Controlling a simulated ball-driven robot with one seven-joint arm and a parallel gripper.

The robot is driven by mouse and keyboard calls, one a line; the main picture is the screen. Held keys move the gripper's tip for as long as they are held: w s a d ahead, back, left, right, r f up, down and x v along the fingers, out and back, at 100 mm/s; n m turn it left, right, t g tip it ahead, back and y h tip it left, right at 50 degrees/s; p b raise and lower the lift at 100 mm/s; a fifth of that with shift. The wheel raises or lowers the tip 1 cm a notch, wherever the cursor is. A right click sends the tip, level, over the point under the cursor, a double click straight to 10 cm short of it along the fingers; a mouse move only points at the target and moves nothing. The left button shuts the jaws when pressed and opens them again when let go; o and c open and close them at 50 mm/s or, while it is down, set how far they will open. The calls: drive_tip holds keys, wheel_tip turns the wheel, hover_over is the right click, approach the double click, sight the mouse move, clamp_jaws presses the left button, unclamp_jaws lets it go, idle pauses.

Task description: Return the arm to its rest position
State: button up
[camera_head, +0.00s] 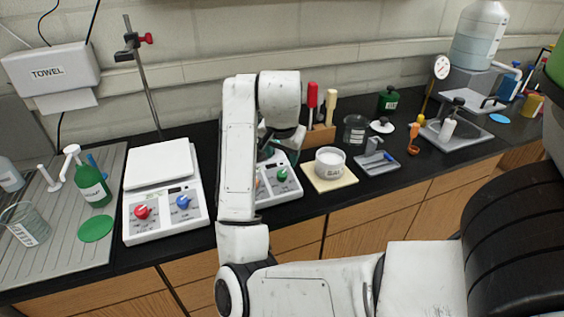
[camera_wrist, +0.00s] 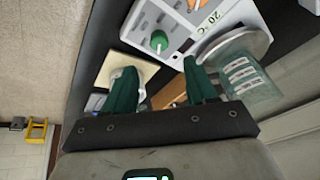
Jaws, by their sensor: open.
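My arm (camera_head: 238,150), white with dark joints, rises from the lower part of the head view and bends over the black bench. In that view its end hangs over a white hot plate (camera_head: 277,180), and the gripper is mostly hidden. In the wrist view my gripper (camera_wrist: 159,67) has two green fingers set wide apart with nothing held between them. The hot plate's panel with its green knob (camera_wrist: 159,41) lies beyond the fingers. A labelled glass beaker (camera_wrist: 250,80) is close beside the right finger.
A white balance-like device (camera_head: 165,205) with red and blue knobs stands left of the arm. A jar (camera_head: 330,162) on a cream pad, a grey tray (camera_head: 377,163) and a dark beaker (camera_head: 356,130) stand right of it. Wooden drawers (camera_head: 375,222) front the bench.

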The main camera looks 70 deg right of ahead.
drive_tip(key=shift+s+a+r, duration=0.1)
drive_tip(key=shift+a+r, duration=0.2)
drive_tip(key=shift+r, duration=0.3)
drive_tip(key=shift+f, duration=0.1)
